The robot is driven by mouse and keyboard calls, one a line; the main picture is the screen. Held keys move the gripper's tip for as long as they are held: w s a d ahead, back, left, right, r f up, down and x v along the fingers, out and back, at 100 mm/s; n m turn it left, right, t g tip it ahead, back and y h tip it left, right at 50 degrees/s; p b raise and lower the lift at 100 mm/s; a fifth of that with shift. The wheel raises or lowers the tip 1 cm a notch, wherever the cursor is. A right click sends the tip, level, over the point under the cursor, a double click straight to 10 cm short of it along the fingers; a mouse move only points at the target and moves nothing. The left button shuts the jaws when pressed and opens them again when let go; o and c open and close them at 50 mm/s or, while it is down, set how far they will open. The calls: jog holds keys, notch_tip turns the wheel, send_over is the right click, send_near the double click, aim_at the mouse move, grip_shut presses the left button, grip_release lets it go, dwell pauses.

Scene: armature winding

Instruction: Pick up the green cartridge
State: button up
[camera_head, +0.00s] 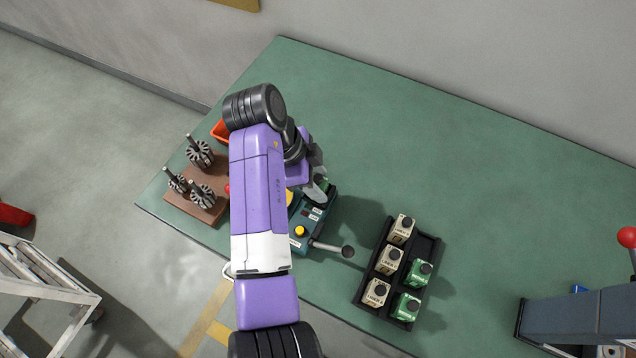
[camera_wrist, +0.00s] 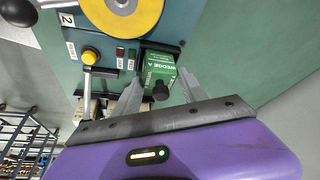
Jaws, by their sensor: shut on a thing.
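A green cartridge (camera_wrist: 160,68) with a "WEDGE A" label and a black knob sits between my two fingers in the wrist view. My gripper (camera_wrist: 160,86) is shut on it, with one finger on each side. The cartridge is at the edge of the teal machine (camera_wrist: 108,47); I cannot tell whether it is still seated there or lifted. In the head view my gripper (camera_head: 318,188) is over the machine's right side, and my arm hides much of the machine.
A black tray (camera_head: 432,243) to the right holds three cream cartridges (camera_head: 389,261) and two green ones (camera_head: 419,273). Several armatures (camera_head: 202,194) stand on a brown board (camera_head: 212,172). The green table (camera_head: 440,130) is clear behind.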

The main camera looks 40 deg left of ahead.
jog(key=shift+r, duration=0.15)
notch_tip(320, 180, up, 20)
jog(key=p, duration=0.2)
dwell(0.7)
